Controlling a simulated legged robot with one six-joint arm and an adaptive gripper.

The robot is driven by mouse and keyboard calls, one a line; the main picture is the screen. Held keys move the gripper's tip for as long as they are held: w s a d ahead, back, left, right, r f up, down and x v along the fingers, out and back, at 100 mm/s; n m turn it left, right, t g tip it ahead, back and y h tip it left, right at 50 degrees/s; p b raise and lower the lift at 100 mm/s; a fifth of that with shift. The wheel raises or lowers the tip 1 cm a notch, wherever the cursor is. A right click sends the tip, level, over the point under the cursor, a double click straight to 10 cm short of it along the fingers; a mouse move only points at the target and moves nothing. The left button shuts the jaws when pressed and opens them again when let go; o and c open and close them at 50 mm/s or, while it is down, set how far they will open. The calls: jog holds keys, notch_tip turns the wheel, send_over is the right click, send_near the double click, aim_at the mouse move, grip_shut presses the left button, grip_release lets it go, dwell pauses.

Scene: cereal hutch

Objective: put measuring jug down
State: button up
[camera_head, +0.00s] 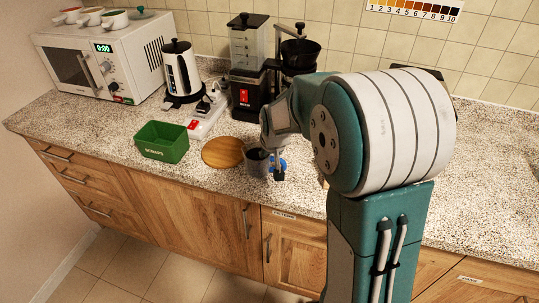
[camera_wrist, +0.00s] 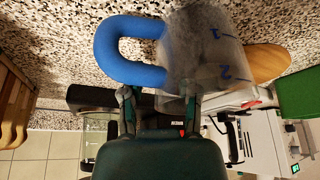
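The measuring jug (camera_head: 256,161) is clear, with blue markings and a blue handle. In the head view it looks upright at the counter's front part, just right of the round wooden board; its base contact is hard to judge. In the wrist view the jug (camera_wrist: 208,50) and its thick blue handle (camera_wrist: 110,50) are close beyond the fingers. My gripper (camera_wrist: 161,98) has its two fingers apart, near the jug's rim and the handle side. A gap shows between the fingers and the near jug wall. In the head view my arm hides part of this area.
A round wooden board (camera_head: 222,152) and a green scraps bin (camera_head: 162,142) lie left of the jug. Behind stand a kettle (camera_head: 181,72), a power strip (camera_head: 208,118) and a black coffee machine (camera_head: 247,70). A microwave (camera_head: 110,58) stands far left. Counter (camera_head: 215,187) in front is clear.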

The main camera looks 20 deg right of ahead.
jog(key=v, duration=1.2)
jog(key=s+a+r, duration=0.1)
jog(key=s, duration=1)
jog(key=s+a+r+n+t, duration=0.1)
jog(key=s+a+r, duration=0.1)
jog(key=s, duration=0.9)
jog(key=shift+a, duration=0.2)
jog(key=shift+o, duration=1.3)
jog(key=shift+s+f, duration=0.1)
jog(key=shift+s, duration=0.3)
jog(key=shift+d, duration=0.1)
